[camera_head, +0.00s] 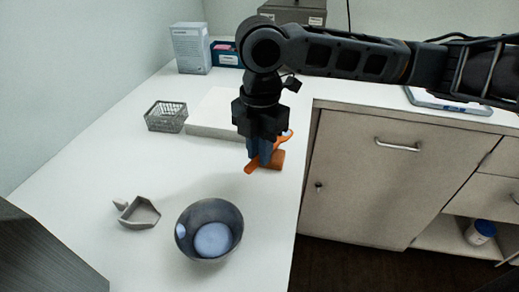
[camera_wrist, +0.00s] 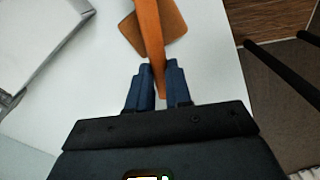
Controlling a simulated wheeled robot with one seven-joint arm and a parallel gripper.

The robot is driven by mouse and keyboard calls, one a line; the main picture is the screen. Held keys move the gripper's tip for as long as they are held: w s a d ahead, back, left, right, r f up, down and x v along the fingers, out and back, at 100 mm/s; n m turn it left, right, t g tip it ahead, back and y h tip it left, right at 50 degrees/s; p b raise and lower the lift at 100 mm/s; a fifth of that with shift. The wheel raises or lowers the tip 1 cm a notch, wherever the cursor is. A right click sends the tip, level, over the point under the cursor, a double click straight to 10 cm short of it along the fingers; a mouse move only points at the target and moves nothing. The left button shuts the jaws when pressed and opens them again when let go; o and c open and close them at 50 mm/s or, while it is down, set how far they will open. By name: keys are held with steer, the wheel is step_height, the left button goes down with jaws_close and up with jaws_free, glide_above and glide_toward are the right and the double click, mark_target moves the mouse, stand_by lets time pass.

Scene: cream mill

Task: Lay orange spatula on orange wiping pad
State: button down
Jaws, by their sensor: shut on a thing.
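My gripper (camera_head: 260,158) is shut on the orange spatula (camera_head: 285,138). In the wrist view the spatula (camera_wrist: 151,38) runs up and away from between the blue fingertips (camera_wrist: 154,80). The darker orange wiping pad (camera_head: 276,161) lies on the white counter near its right edge. In the wrist view the pad (camera_wrist: 174,20) shows on both sides of the spatula, which crosses over it. I cannot tell whether the spatula touches the pad.
A grey bowl (camera_head: 210,231) and a grey scoop (camera_head: 140,213) stand at the front of the counter. A wire basket (camera_head: 166,117) and a flat white block (camera_head: 212,112) are behind left. The counter edge is close on the right.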

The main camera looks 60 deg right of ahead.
steer(key=shift+f, duration=0.35)
steer(key=shift+f, duration=0.1)
steer(key=c, duration=1)
jaws_free()
steer(key=shift+c, duration=0.2)
step_height(320, 180, up, 12)
steer(key=shift+d, duration=0.15)
